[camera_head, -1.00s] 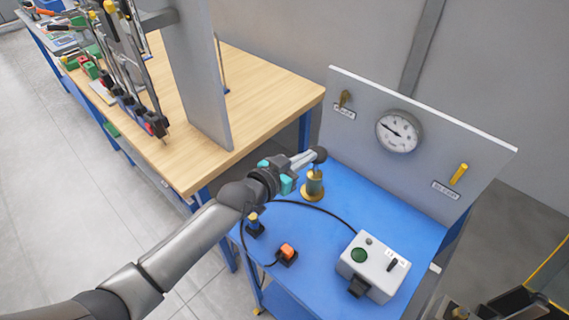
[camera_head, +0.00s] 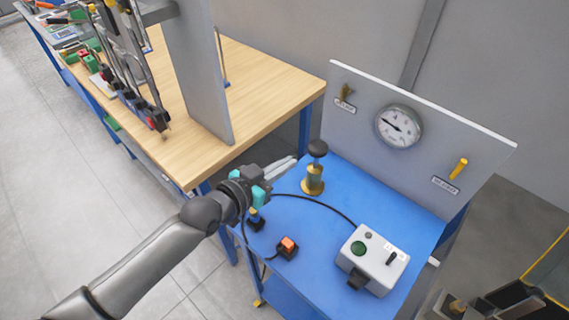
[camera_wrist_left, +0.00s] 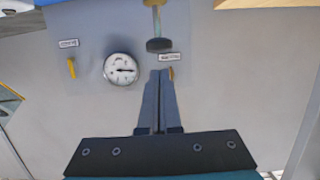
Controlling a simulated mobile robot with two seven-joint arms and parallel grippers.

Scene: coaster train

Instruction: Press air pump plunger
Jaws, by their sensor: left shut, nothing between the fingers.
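The air pump (camera_head: 313,182) has a brass body standing upright on the blue bench. Its plunger (camera_head: 318,148) has a round black knob on a thin rod and stands raised above the body. My left gripper (camera_head: 293,160) is shut and empty, to the left of the knob and apart from it. In the left wrist view, which is upside down, the knob (camera_wrist_left: 160,45) shows just beyond the shut fingertips (camera_wrist_left: 160,73), with the rod leading up to the brass body at the top edge. My right gripper is not in view.
A grey panel behind the pump carries a dial gauge (camera_head: 398,127) and two yellowish valve handles. A white control box (camera_head: 373,260), an orange-topped switch (camera_head: 288,247) and a black cable lie on the blue bench (camera_head: 385,215). A wooden table (camera_head: 265,90) stands at the back left.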

